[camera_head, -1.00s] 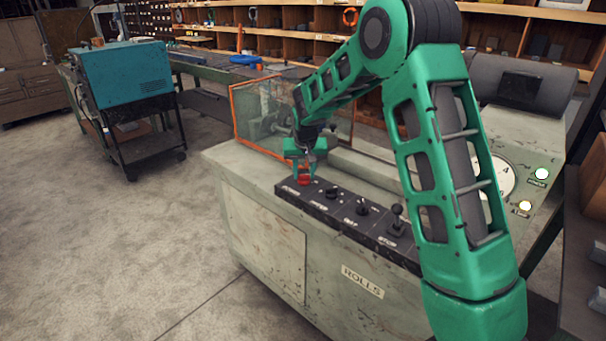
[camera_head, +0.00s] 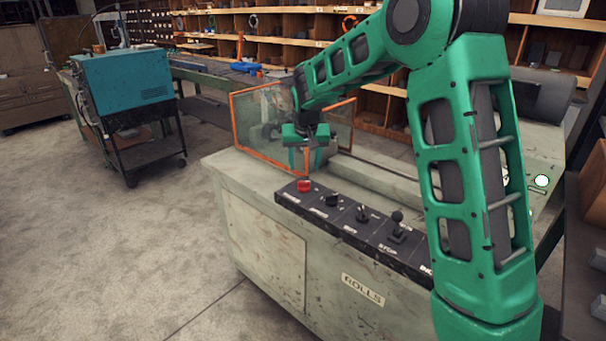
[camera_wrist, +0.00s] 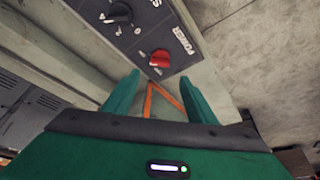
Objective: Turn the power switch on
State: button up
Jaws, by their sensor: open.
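The red power switch (camera_head: 304,186) sits at the left end of the black control strip on the machine's near top edge. In the wrist view the red knob (camera_wrist: 160,57) shows beside the word POWER, turned at a slant across its dial. My gripper (camera_head: 304,158) is above and behind the switch, apart from it. In the wrist view my gripper (camera_wrist: 160,74) has its two green fingers spread, with nothing between them touching the knob. A round lamp (camera_head: 541,181) on the right panel shows bright, partly beside my arm.
A black knob (camera_head: 331,199) and two levers stand along the control strip (camera_head: 410,262). An orange-framed clear guard (camera_head: 250,130) stands close behind my gripper. A teal unit on a cart (camera_head: 125,80) is at the left, with open floor between.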

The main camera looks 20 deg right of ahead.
jog(key=shift+v, duration=1.1)
jog(key=s+d+r+m+g, duration=0.1)
jog(key=s+d+r, duration=0.1)
jog(key=s+d, duration=0.7)
jog(key=s+d+r+m+g, duration=0.15)
jog(key=s+d, duration=0.25)
jog(key=s, duration=0.9)
jog(key=s+f+g, duration=0.1)
jog(key=s, duration=1.2)
jog(key=s+d+f+g+y, duration=0.1)
jog(key=s+f, duration=0.1)
jog(key=s, duration=1.2)
jog(key=shift+d+f+m, duration=0.2)
jog(key=shift+f+m, duration=0.1)
jog(key=shift+m, duration=0.15)
